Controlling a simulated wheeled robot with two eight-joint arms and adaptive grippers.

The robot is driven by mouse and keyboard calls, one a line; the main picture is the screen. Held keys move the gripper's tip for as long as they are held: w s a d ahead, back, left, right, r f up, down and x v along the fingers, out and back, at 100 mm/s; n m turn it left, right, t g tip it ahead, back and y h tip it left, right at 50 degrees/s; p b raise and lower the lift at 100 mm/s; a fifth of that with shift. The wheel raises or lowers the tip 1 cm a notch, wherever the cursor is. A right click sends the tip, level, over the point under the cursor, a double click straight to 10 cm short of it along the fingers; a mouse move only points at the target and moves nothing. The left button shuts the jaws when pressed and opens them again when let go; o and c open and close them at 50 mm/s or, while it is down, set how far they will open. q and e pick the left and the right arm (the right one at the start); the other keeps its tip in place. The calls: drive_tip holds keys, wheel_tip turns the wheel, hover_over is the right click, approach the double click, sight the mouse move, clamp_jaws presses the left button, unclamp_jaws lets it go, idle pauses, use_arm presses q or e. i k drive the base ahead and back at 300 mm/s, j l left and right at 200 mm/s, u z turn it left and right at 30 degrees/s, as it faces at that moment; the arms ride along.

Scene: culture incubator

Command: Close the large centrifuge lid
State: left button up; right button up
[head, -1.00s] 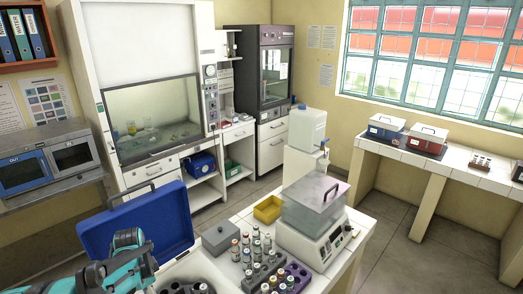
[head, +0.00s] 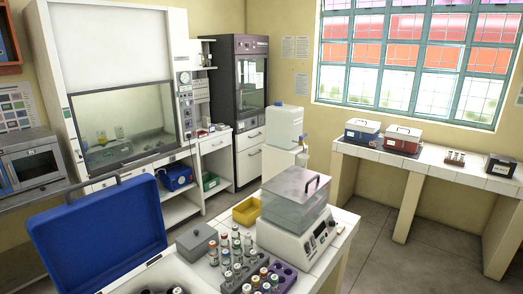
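The large centrifuge's blue lid (head: 95,235) stands raised and open at the lower left, with a dark handle (head: 92,184) on its upper edge. The centrifuge's pale body (head: 172,268) shows only in part at the bottom edge, with dark round tops inside its opening. The rest of the body is cut off by the frame. Neither of my grippers is in the head view.
To the right of the lid are a grey box (head: 197,243), several capped vials, a purple rack (head: 284,275), a yellow tray (head: 247,211) and a white device (head: 297,233) with a clear cover. A fume hood (head: 120,95) stands behind. Open floor lies at right.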

sight(84, 244)
drive_tip(key=u, duration=1.2)
drive_tip(key=j, duration=0.1)
